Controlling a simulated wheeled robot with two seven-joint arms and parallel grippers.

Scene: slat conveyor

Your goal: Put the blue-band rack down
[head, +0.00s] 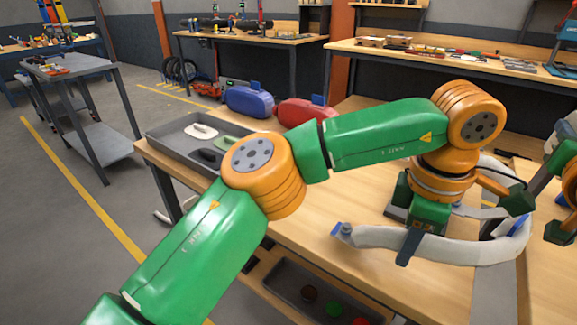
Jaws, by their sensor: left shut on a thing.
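The rack (470,252) is a pale grey curved frame with blue parts near its ends, seen low over the wooden bench (345,290). My left arm crosses the head view, and its green gripper (406,240) is shut on the rack's near bar. The arm hides part of the rack's far side. I cannot tell whether the rack touches the bench. A green part of my right arm, seemingly its gripper (522,200), is beside the rack's right end. Its jaws do not show clearly.
A grey tray (160,131) with several flat pieces lies at the bench's left end. A blue bag (248,102) and a red bag (300,111) sit behind it. A dark tray (290,285) stands on the shelf below.

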